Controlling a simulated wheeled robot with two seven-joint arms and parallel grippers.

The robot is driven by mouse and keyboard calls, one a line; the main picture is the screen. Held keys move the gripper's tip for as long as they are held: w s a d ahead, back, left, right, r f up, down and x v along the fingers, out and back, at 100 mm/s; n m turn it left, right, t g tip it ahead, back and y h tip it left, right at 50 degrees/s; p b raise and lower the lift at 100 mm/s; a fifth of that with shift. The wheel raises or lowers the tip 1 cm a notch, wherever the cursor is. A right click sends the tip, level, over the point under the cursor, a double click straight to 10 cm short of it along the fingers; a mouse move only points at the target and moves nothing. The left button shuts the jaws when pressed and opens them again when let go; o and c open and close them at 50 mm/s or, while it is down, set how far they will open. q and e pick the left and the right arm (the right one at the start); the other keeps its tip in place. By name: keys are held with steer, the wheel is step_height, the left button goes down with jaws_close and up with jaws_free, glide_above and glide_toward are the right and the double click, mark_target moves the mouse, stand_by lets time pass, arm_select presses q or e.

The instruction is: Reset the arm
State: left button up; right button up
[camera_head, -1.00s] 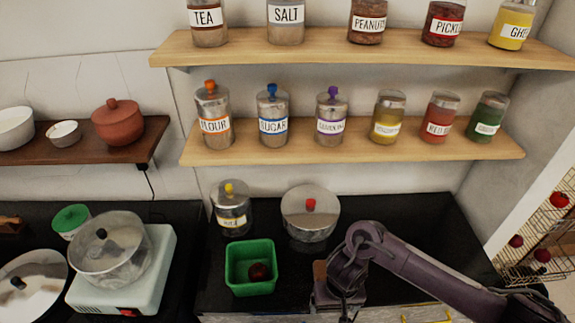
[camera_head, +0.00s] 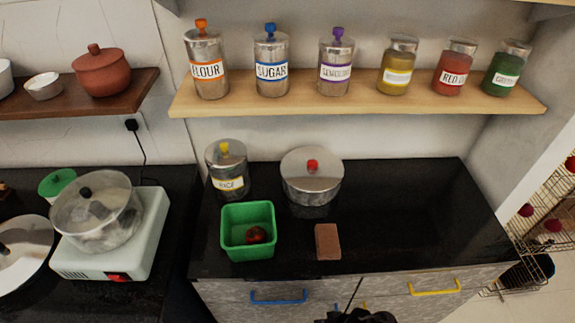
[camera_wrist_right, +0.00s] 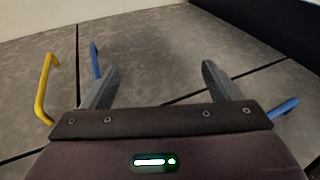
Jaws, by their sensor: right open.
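My right gripper (camera_wrist_right: 160,80) is open and empty in the right wrist view, its two dark fingers spread apart in front of grey drawer fronts. In the head view only a dark piece of my arm shows at the bottom edge, below the counter front. My left gripper is in neither view. The task names no object. A brown block (camera_head: 328,242) lies on the black counter (camera_head: 420,215) near its front edge, with nothing touching it.
A green bin (camera_head: 248,248) holding a dark red item, a rice jar (camera_head: 227,170) and a lidded pot (camera_head: 312,178) stand on the counter. A white cooker (camera_head: 140,245) is at left. Drawer handles stick out, one yellow (camera_head: 434,288) and one blue (camera_head: 278,299). The counter's right side is clear.

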arm_select(q)
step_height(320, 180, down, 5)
steer(key=b, duration=0.3)
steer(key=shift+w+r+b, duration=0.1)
steer(key=shift+b, duration=0.3)
arm_select(e)
steer(key=s+d+f+h, duration=0.1)
steer(key=s+d+f, duration=0.3)
steer(key=s, duration=0.4)
steer(key=s+d+f+n+h, duration=0.1)
steer(key=s+d+f+h, duration=0.1)
steer(key=s+d+f, duration=0.2)
steer(key=s+d+f+g+h, duration=0.1)
steer(key=s+d+f, duration=0.3)
steer(key=s+f, duration=0.4)
steer(key=s, duration=0.5)
steer(key=shift+d+f+n+h, duration=0.15)
steer(key=shift+d+n+h, duration=0.15)
steer(key=shift+d+n, duration=0.1)
